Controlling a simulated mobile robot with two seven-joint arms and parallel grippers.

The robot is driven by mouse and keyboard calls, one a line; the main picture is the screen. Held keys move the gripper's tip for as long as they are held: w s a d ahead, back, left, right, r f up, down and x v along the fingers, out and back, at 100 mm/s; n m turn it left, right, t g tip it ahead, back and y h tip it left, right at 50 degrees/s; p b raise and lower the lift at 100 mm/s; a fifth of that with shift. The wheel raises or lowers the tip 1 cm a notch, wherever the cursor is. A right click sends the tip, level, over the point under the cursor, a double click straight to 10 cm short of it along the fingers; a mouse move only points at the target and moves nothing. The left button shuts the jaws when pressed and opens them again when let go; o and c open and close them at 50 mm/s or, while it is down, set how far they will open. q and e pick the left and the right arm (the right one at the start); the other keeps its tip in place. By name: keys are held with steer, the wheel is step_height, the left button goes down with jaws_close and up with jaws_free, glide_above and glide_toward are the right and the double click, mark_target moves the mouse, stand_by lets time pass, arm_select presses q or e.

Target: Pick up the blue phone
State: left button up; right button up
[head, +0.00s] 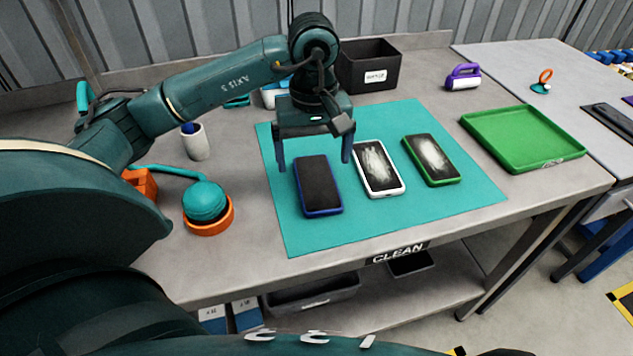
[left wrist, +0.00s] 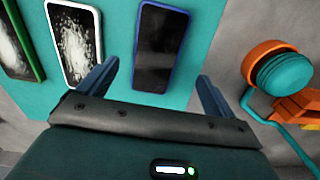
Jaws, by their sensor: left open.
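The blue phone (head: 319,187) lies flat on the teal mat (head: 300,235), its dark screen up and its rim blue. It also shows in the left wrist view (left wrist: 160,50), just beyond the fingers. My left gripper (head: 314,166) is open and empty, its blue fingers pointing down above the far end of the phone. In the left wrist view the fingers (left wrist: 157,85) stand apart, one to each side of the phone's line. I cannot tell their exact height above it. My right gripper is not in view.
A white phone (head: 378,168) and a green phone (head: 431,160), both with smudged screens, lie right of the blue one. A green tray (head: 525,140) is farther right. A teal ball in an orange ring (head: 208,208) stands left of the mat. A black bin (head: 368,68) stands behind.

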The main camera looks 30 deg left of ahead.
mark_target(317, 181)
arm_select(q)
steer(key=f, duration=0.5)
steer(key=shift+w+f+p, duration=0.35)
steer(key=shift+w+p, duration=0.05)
steer(key=shift+r, duration=0.1)
steer(key=c, duration=1.2)
